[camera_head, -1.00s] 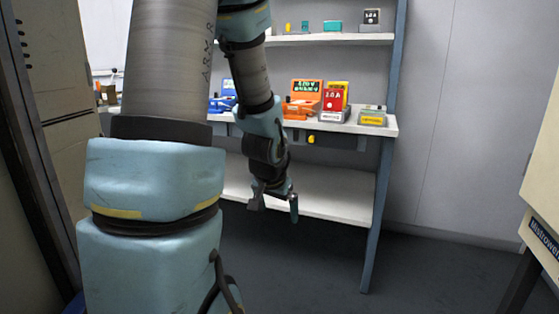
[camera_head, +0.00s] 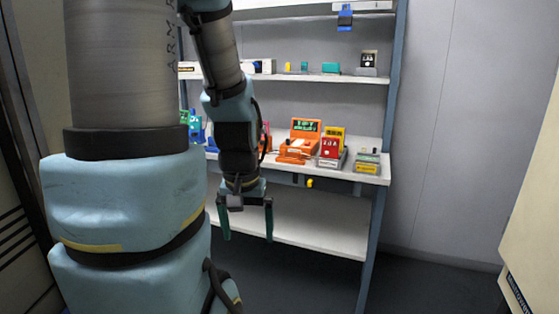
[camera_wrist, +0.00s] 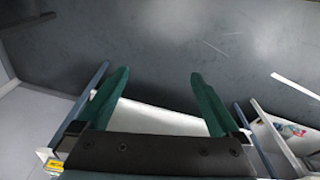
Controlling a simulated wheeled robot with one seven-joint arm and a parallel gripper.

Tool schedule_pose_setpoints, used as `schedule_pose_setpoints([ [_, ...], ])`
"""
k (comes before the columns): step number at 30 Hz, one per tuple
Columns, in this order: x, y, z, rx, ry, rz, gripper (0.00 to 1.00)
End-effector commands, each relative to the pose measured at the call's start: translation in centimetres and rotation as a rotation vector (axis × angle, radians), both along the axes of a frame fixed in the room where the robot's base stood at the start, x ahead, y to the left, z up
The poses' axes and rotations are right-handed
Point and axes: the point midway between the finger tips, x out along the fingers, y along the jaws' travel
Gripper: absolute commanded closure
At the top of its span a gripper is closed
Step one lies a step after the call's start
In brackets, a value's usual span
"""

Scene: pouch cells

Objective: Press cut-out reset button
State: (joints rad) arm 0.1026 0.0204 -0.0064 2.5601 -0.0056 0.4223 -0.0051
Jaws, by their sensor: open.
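My gripper (camera_head: 247,235) hangs pointing down in front of the shelf rack, below the middle shelf's front edge. It is open and empty; its two green fingers also show apart in the wrist view (camera_wrist: 158,77). On the middle shelf stand an orange device with a green-lettered display (camera_head: 299,139), a red device (camera_head: 331,150) and a grey-green box with a yellow front (camera_head: 367,163). A small yellow knob (camera_head: 310,183) sits under that shelf's edge, right of and above my gripper. I cannot tell which part is the cut-out reset button.
The rack has a middle shelf (camera_head: 350,175), a lower shelf (camera_head: 320,235) and an upper shelf (camera_head: 300,78) with small items. A cream cabinet (camera_head: 535,230) stands at the right. The floor (camera_head: 430,285) between is clear.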

Motion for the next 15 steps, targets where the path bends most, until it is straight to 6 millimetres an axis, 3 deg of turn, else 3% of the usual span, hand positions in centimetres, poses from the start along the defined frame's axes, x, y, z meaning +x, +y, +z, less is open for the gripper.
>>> schedule_pose_setpoints([
  [1, 0.0, 0.0, 3.3, 0.0, 0.0, 0.0, 0.0],
  [6, 0.0, 0.0, 7.1, 0.0, 0.0, -0.001, 0.0],
  [10, 0.0, 0.0, 8.4, 0.0, 0.0, -0.001, 0.0],
  [15, 0.0, 0.0, 8.6, 0.0, 0.0, -0.001, 0.0],
])
